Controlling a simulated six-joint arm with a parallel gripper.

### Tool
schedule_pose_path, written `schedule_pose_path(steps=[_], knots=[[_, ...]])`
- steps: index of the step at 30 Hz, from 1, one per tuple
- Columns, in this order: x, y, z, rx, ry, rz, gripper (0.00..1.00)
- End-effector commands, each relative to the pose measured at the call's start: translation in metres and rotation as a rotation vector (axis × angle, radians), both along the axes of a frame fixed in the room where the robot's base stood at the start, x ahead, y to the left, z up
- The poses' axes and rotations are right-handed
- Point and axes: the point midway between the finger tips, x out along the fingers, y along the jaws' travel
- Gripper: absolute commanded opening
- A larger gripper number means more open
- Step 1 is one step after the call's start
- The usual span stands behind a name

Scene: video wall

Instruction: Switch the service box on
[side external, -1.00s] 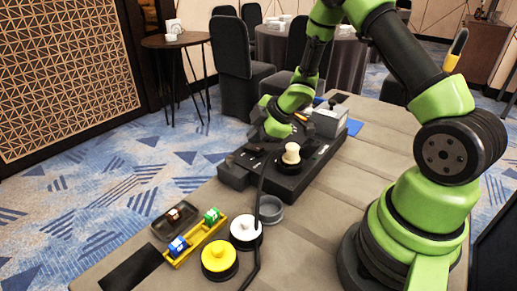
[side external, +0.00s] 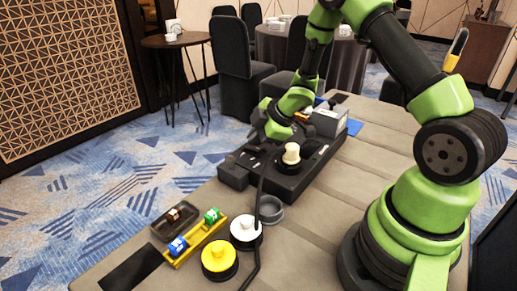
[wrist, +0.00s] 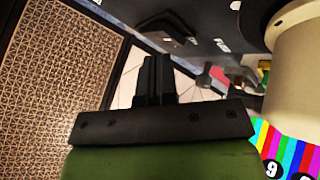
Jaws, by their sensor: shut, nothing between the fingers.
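A long black box (side external: 232,177) lies on the table in the side view, with a cream knob (side external: 291,154) on top. The cream knob also shows large at the right of the wrist view (wrist: 293,70). I cannot tell for sure which box is the service box. In the wrist view a dark panel (wrist: 205,22) carries small white labels and a raised black part (wrist: 168,27), its details unclear. My gripper (wrist: 154,62) is shut and empty, its fingers pointing toward that panel. In the side view its fingertips are hard to make out against the black box.
A grey box (side external: 325,122) stands behind the knob. Nearer are a grey ring (side external: 271,209), a white knob (side external: 245,230), a yellow knob (side external: 218,257), a yellow tray (side external: 203,241) with blue and green blocks, and a dark tray (side external: 163,232). A colour-striped surface (wrist: 290,150) shows beside the knob.

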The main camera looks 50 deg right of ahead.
Motion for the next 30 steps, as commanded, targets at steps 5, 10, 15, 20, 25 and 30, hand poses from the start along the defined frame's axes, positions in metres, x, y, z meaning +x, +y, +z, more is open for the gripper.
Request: schedule_pose_path(steps=[5, 10, 15, 20, 25, 30], knots=[[-0.0006, -0.0002, -0.0027, -0.001, 0.001, 0.0, 0.0], [-0.0005, -0.0002, -0.0026, -0.001, 0.001, 0.0, 0.0], [-0.0006, -0.0002, -0.0034, -0.001, 0.001, 0.0, 0.0], [-0.0009, -0.0002, -0.0052, 0.0, 0.001, -0.001, 0.0], [-0.0012, -0.0001, -0.0072, 0.0, 0.001, 0.0, 0.0], [-0.0017, 0.0, -0.0095, 0.001, 0.002, 0.001, 0.0]])
